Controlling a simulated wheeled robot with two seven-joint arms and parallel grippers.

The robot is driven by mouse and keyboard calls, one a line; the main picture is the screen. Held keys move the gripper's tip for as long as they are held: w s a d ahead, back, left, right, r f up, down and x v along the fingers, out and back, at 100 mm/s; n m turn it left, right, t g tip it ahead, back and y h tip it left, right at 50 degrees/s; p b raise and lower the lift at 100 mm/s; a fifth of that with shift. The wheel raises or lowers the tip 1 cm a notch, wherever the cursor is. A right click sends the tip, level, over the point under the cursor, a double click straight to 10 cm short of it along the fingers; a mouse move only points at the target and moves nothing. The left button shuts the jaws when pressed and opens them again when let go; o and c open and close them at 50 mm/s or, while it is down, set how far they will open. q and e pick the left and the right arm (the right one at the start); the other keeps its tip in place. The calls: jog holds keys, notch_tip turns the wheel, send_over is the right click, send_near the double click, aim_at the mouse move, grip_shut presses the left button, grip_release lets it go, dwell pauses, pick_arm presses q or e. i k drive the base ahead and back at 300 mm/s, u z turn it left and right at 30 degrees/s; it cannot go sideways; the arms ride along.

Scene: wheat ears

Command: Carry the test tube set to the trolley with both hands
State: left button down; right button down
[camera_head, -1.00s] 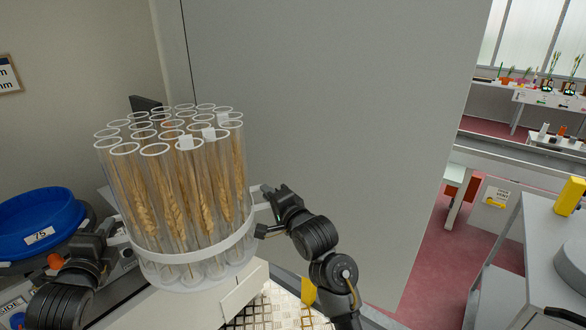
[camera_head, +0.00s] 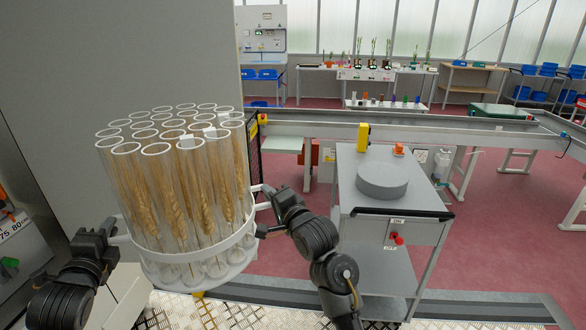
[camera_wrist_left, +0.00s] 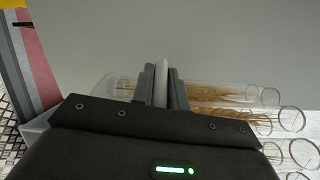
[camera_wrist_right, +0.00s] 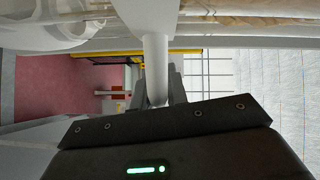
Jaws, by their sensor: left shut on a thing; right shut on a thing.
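The test tube set (camera_head: 190,260) is a round white rack of several clear tubes with wheat ears inside, held upright in front of me. My left gripper (camera_head: 108,238) is shut on the white handle at its left; the handle shows between the fingers in the left wrist view (camera_wrist_left: 161,85). My right gripper (camera_head: 266,198) is shut on the right handle, a white bar in the right wrist view (camera_wrist_right: 155,70). The trolley (camera_head: 415,204) is grey with a round grey disc (camera_head: 382,180) on top, to the right and beyond the set.
A yellow block (camera_head: 359,136) and a small orange item stand at the trolley's far side. A long grey rail bench (camera_head: 440,126) runs behind it. A grey wall (camera_head: 130,55) stands behind the set at left. Red floor (camera_head: 500,240) is open to the trolley's right.

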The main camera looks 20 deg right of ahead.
aim_at(383, 172)
jog(key=z, duration=0.75)
jog(key=i, duration=0.7)
jog(key=z, duration=0.85)
jog(key=i, duration=1.25)
jog(key=u, duration=0.15)
